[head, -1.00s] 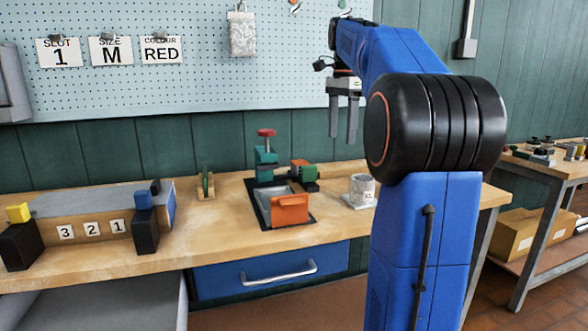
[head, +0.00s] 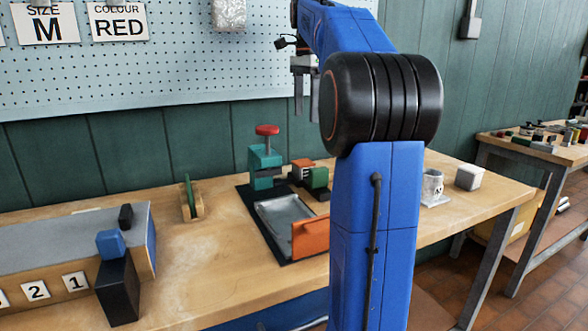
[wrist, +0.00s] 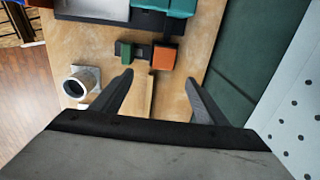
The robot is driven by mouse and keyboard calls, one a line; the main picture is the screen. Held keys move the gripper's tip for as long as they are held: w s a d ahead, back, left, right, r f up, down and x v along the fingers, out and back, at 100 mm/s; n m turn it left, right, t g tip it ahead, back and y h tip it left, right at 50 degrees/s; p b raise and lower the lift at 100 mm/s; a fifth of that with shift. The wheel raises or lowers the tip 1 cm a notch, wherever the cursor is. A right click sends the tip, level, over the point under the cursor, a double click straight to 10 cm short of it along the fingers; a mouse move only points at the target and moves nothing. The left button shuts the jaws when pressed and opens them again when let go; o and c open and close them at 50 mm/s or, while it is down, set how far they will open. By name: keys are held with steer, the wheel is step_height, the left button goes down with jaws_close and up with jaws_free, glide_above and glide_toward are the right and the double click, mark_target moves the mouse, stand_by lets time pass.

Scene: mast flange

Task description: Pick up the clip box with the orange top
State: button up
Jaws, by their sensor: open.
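The clip box with the orange top (head: 302,166) stands on the bench at the back right of the tray, beside a green block (head: 318,178). In the wrist view its orange top (wrist: 164,58) shows just beyond my fingertips, with the green block (wrist: 126,50) to its left and dark parts between them. My gripper (wrist: 158,80) is open and empty, above the bench and apart from the box. In the head view my gripper (head: 307,98) points down in front of the pegboard, partly hidden by my arm.
A metal tray (head: 268,208) with an orange end panel (head: 310,237) lies on a dark mat. A teal clamp (head: 264,166) with a red knob stands behind it. A mug (head: 432,186) and pale cube (head: 468,177) stand to the right. A blue-topped black box (head: 118,290) is at left.

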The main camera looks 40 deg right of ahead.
glide_above(304, 162)
steer(key=f, duration=1.1)
steer(key=shift+s+a+f, duration=0.1)
steer(key=shift+s+f, duration=0.1)
steer(key=shift+f, duration=0.05)
steer(key=shift+w+f, duration=0.15)
steer(key=shift+f, duration=1.35)
steer(key=shift+w+f, duration=0.15)
steer(key=shift+f, duration=1.35)
steer(key=shift+c, duration=0.7)
steer(key=c, duration=1.1)
